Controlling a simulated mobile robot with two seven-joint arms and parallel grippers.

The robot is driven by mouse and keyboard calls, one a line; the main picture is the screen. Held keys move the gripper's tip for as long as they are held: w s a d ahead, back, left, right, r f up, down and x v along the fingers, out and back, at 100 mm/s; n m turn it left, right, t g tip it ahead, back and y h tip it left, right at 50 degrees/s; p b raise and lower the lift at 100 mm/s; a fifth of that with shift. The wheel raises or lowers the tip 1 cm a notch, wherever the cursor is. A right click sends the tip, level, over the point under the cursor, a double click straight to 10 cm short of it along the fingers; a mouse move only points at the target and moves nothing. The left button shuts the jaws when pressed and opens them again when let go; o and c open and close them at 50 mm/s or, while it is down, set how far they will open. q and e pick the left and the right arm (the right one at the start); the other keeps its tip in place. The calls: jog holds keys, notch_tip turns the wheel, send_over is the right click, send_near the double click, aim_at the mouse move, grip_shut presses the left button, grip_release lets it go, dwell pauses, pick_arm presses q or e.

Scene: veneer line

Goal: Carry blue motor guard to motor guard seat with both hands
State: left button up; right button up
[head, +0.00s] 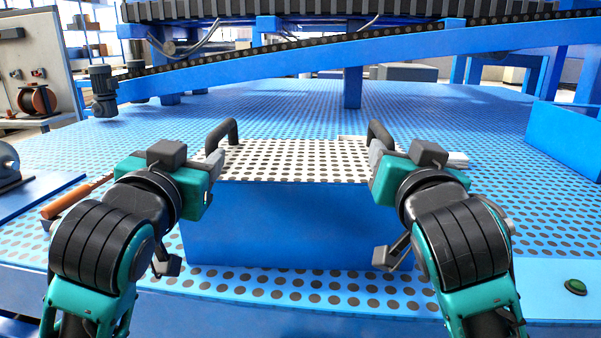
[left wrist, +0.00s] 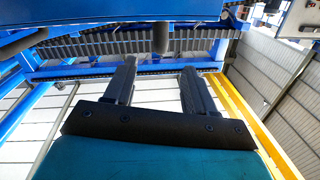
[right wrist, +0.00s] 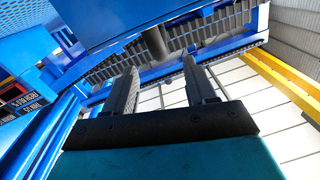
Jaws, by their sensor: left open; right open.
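The blue motor guard (head: 285,225) is a box with a blue front and a white perforated top, standing on the dotted blue surface in front of me. A dark handle rises at each end of its top. My left gripper (head: 212,165) is open at the left handle (head: 222,134). My right gripper (head: 378,160) is open at the right handle (head: 380,133). In the left wrist view, a dark handle (left wrist: 161,36) shows beyond the open fingers (left wrist: 158,82). The right wrist view likewise shows a handle (right wrist: 155,42) beyond the fingers (right wrist: 160,80). I cannot identify the motor guard seat.
An orange-handled tool (head: 75,197) lies to the left. A green button (head: 575,287) is on the blue panel at the front right. A blue box (head: 570,138) stands at the right. A sloping blue beam (head: 300,60) crosses the back, with a grey motor (head: 103,88) at its left end.

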aim_at(209, 141)
pick_arm(q)
jog(key=w, duration=0.9)
jog(key=shift+w+d, duration=0.35)
jog(key=shift+d, duration=0.05)
pick_arm(e)
jog(key=w, duration=0.9)
jog(key=shift+w+d, duration=0.35)
pick_arm(q)
grip_shut()
pick_arm(e)
grip_shut()
pick_arm(q)
jog(key=shift+r, duration=0.2)
pick_arm(e)
jog(key=shift+r, duration=0.15)
